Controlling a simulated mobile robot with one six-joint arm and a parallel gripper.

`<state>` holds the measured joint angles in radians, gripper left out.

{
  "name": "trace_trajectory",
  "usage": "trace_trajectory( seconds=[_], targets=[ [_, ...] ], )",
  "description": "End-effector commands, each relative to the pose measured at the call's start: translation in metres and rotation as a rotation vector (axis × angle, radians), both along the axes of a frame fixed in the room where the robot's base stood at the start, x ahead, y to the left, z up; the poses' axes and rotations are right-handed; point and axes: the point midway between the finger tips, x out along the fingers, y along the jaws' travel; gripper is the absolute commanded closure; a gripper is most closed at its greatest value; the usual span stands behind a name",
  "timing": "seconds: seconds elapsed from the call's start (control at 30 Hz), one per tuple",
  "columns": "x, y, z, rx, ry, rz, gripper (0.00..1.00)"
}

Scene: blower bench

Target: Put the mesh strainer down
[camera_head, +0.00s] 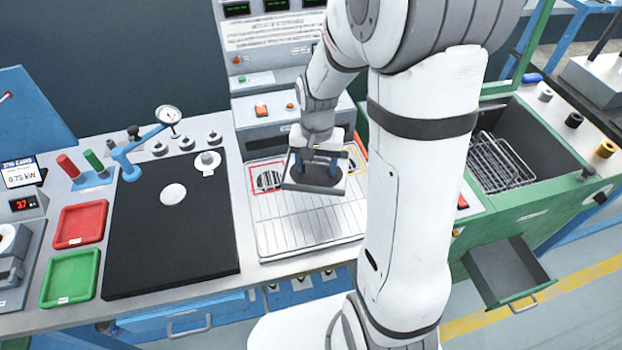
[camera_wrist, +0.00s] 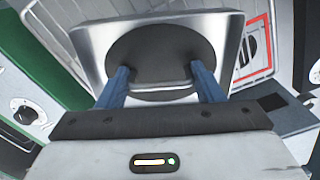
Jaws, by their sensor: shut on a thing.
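The mesh strainer (camera_head: 303,185) is a square grey metal frame with a dark round middle. It is held over the back part of a ribbed metal tray (camera_head: 310,235); I cannot tell how large the gap beneath it is. In the wrist view the strainer (camera_wrist: 228,28) fills the space ahead of the blue fingers. My gripper (camera_head: 319,163) is shut on it, and the fingers (camera_wrist: 160,78) reach the dark middle around a thin bar. My wrist hides part of the tray's back edge.
A red-outlined square with a dark slotted grate (camera_head: 268,180) lies left of the strainer. A black mat (camera_head: 170,235) is further left, with red (camera_head: 82,224) and green (camera_head: 71,278) trays beyond. A green machine with a wire basket (camera_head: 495,165) stands right. The tray's front is clear.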

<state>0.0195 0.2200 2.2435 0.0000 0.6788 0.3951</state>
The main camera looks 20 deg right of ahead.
Motion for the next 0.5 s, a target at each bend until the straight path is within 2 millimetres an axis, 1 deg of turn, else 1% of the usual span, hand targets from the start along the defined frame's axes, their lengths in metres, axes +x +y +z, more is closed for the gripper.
trace_trajectory(
  seconds=[0.03, 0.1, 0.23, 0.4, 0.5],
  targets=[
    [-0.001, 0.002, -0.009, 0.000, 0.005, 0.004, 0.64],
    [-0.001, 0.003, -0.018, 0.000, 0.004, 0.008, 0.64],
    [0.000, 0.005, -0.029, 0.000, 0.002, 0.013, 0.64],
    [-0.001, 0.006, -0.053, 0.000, 0.003, 0.016, 0.64],
    [0.000, 0.007, -0.060, -0.001, 0.001, 0.017, 0.64]
  ],
)
